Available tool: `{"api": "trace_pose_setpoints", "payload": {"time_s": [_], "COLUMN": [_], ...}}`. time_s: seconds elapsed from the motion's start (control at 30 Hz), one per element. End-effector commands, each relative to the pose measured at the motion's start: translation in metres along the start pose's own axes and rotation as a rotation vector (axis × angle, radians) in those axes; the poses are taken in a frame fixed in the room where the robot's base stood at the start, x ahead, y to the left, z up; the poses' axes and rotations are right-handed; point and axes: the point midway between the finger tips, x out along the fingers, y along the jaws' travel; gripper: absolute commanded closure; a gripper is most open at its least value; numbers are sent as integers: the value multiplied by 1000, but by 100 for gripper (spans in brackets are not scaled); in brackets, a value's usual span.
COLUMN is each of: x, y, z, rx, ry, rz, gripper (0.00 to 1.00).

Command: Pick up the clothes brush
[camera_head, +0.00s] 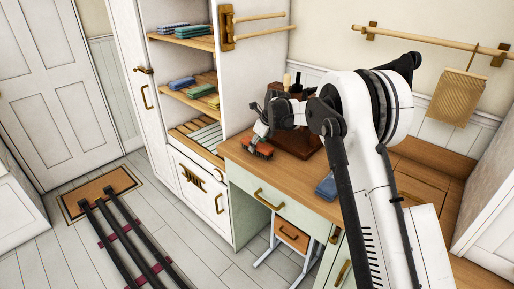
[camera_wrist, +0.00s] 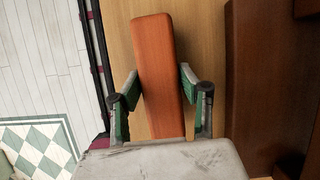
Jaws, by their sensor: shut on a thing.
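The clothes brush (camera_wrist: 161,75) is a long orange-brown wooden block, seen from above in the wrist view. My gripper (camera_wrist: 161,92) has its two green-padded fingers on either side of the brush, shut on it. In the head view the brush (camera_head: 258,149) shows at the left end of the wooden counter, below my gripper (camera_head: 258,138). The underside of the brush is mostly hidden. I cannot tell whether it rests on the counter or is just above it.
A dark brown wooden box (camera_head: 297,140) stands close to the right of the brush. A folded blue cloth (camera_head: 326,187) lies near the counter's (camera_head: 290,177) front edge. A white cabinet with open shelves (camera_head: 189,88) of folded cloths stands to the left.

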Motion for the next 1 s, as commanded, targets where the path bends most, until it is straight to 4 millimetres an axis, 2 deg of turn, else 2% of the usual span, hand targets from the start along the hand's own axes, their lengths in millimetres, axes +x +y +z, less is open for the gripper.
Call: {"api": "trace_pose_setpoints", "payload": {"time_s": [0.2, 0.4, 0.6, 0.8, 1.0], "x": [-33, -54, -76, -89, -93], "y": [0, 48, 86, 109, 116], "z": [13, 23, 33, 38, 40], "rx": [0, -4, -2, -2, 0], "ry": [0, 0, -1, 0, 0], "rz": [0, 1, 1, 0, 0], "gripper": [93, 93, 93, 93, 93]}}
